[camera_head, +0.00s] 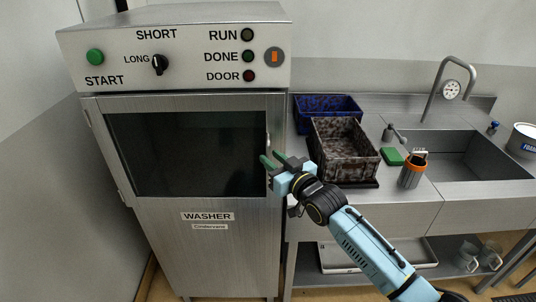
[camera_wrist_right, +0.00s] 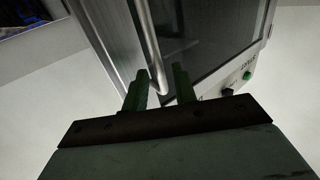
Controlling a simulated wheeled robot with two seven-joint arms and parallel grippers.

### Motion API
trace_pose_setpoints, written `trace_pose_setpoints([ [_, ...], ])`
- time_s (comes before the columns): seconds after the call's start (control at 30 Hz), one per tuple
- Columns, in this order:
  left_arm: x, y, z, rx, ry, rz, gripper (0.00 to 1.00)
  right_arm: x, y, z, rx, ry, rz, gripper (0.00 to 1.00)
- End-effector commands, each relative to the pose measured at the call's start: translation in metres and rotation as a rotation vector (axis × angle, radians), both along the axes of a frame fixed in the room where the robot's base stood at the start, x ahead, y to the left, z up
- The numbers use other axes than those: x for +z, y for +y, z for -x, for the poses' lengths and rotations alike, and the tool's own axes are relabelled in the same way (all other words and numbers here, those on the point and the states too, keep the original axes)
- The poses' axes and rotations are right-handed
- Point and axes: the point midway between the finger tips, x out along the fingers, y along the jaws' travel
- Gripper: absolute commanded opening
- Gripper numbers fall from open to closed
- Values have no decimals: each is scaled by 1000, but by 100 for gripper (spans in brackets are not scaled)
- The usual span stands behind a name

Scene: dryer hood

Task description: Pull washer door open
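The washer (camera_head: 208,250) is a tall grey metal cabinet at the left of the head view. Its door, with a dark window (camera_head: 180,150), looks shut. The door's upright bar handle (camera_wrist_right: 149,45) shows in the right wrist view and runs down between my green fingers. My right gripper (camera_head: 272,158) is at the door's right edge, and it also shows in the right wrist view (camera_wrist_right: 161,70). Its fingers are apart, one on each side of the bar. Whether either touches the bar is unclear. My left gripper is in neither view.
The control panel (camera_head: 175,58) with buttons and lights is above the door. Right of the washer is a steel counter with a blue crate (camera_head: 327,101), a dark speckled crate (camera_head: 345,137), an orange-rimmed cup (camera_head: 411,175) and a sink (camera_head: 470,160). The floor before the washer shows little.

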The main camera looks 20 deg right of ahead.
Motion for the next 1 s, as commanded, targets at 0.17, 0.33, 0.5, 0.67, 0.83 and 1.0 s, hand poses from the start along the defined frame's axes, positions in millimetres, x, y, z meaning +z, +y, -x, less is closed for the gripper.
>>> trace_pose_setpoints([
  [0.17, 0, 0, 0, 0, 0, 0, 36, 0, 6, -18, 0, 0, -1, 27],
  [0.33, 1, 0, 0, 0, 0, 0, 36, 0, 8, -24, 0, 0, 0, 27],
  [0.5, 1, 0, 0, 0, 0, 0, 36, 0, 8, -25, 0, 0, 0, 27],
  [0.67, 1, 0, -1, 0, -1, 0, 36, 0, 8, -25, 0, 0, 0, 18],
  [0.83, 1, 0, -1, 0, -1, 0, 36, 0, 8, -25, 0, 0, 0, 0],
  [1.0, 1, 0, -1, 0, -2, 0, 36, 0, 8, -25, 0, 1, 0, 0],
])
